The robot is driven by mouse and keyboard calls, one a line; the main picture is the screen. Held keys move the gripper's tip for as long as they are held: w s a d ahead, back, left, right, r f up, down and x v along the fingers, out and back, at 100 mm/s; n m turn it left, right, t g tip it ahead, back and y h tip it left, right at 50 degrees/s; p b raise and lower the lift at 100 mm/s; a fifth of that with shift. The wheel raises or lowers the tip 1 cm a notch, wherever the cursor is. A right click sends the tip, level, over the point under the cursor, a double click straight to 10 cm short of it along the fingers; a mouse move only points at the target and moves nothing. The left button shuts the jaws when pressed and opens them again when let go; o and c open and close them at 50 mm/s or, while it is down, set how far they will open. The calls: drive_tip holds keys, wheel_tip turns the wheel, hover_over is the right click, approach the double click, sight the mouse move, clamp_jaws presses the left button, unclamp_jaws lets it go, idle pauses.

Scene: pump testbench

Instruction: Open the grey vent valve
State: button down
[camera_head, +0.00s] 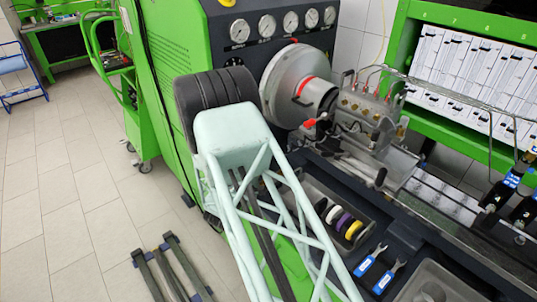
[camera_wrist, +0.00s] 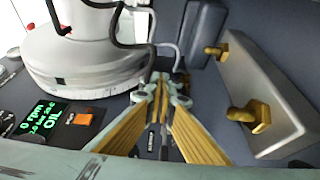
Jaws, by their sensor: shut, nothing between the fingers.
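My gripper (camera_wrist: 162,88) shows in the wrist view with its yellow fingers drawn together, shut and empty. Its tips are in front of dark hoses and small fittings at the middle of the picture. I cannot tell whether they touch anything. I cannot pick out a grey vent valve with certainty in either view. In the wrist view, a grey block (camera_wrist: 255,90) with brass fittings is right of the fingertips. In the head view, my gripper cannot be made out.
The testbench has gauges (camera_head: 290,22) above a round grey drive housing (camera_head: 290,80) and a pump (camera_head: 365,115). Blue-labelled fittings (camera_head: 511,181) are at the right. A lit display (camera_wrist: 43,118) and an orange switch (camera_wrist: 70,117) are left of the fingers.

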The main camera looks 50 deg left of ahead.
drive_tip(key=shift+w+d, duration=0.6)
idle(1.0)
drive_tip(key=shift+s, duration=0.1)
drive_tip(key=shift+d+v, duration=0.15)
drive_tip(key=shift+v, duration=1.45)
drive_tip(key=shift+d+v, duration=0.2)
drive_tip(key=shift+v, duration=1.45)
drive_tip(key=shift+d+v, duration=0.15)
drive_tip(key=shift+v, duration=1.45)
drive_tip(key=shift+w, duration=0.3)
